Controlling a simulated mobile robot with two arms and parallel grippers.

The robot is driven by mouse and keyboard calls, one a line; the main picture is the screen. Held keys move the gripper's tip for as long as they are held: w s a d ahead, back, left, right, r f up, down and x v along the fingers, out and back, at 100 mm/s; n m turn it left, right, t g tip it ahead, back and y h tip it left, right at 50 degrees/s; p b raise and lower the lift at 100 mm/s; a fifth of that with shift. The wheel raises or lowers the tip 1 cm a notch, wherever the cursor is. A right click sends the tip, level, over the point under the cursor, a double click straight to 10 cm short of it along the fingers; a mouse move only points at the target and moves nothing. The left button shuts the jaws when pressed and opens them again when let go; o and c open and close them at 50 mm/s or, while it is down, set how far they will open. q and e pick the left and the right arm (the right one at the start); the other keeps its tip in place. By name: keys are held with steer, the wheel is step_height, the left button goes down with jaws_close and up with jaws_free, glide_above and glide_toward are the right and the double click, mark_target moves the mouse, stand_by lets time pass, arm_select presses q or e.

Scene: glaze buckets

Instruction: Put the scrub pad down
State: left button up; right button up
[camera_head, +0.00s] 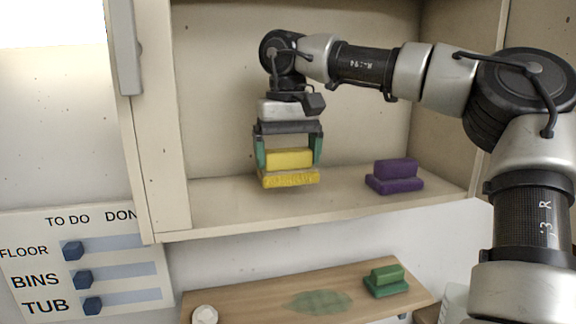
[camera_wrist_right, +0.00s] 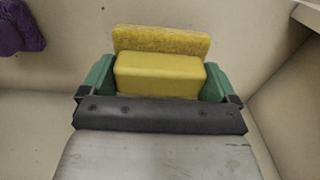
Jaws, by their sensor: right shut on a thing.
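The yellow scrub pad (camera_head: 290,180), a block handle on a wider rough base, is in my right gripper (camera_head: 289,155). The green fingers are shut on the two ends of its handle. In the head view it is upright, at the left part of the cabinet shelf (camera_head: 225,205); I cannot tell whether its base touches the shelf. The right wrist view also shows the yellow scrub pad (camera_wrist_right: 160,72) between the fingers of the right gripper (camera_wrist_right: 160,80). My left gripper is not in view.
A purple scrub pad (camera_head: 394,178) sits on the shelf to the right. Below, a wooden board (camera_head: 250,295) holds a green scrub pad (camera_head: 386,281) and a white knob-like thing (camera_head: 204,314). The cabinet's left side wall (camera_head: 160,120) stands near the gripper. A chart (camera_head: 80,262) hangs at left.

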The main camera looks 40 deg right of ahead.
mark_target(289, 170)
steer(key=f, duration=0.2)
steer(key=f+p, duration=0.1)
steer(key=shift+s+a, duration=0.25)
steer(key=shift+s, duration=0.15)
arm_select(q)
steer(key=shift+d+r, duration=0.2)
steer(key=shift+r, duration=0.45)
arm_select(e)
steer(key=shift+w+d+f, duration=0.1)
steer(key=shift+w+f, duration=0.1)
steer(key=shift+f, duration=0.05)
steer(key=o, duration=0.5)
steer(key=shift+o, duration=0.2)
steer(key=shift+s, duration=0.1)
steer(key=shift+r, duration=0.15)
steer(key=shift+r, duration=0.25)
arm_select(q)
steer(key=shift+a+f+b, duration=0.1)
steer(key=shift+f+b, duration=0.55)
arm_select(e)
step_height(289, 170, up, 11)
steer(key=shift+r, duration=0.2)
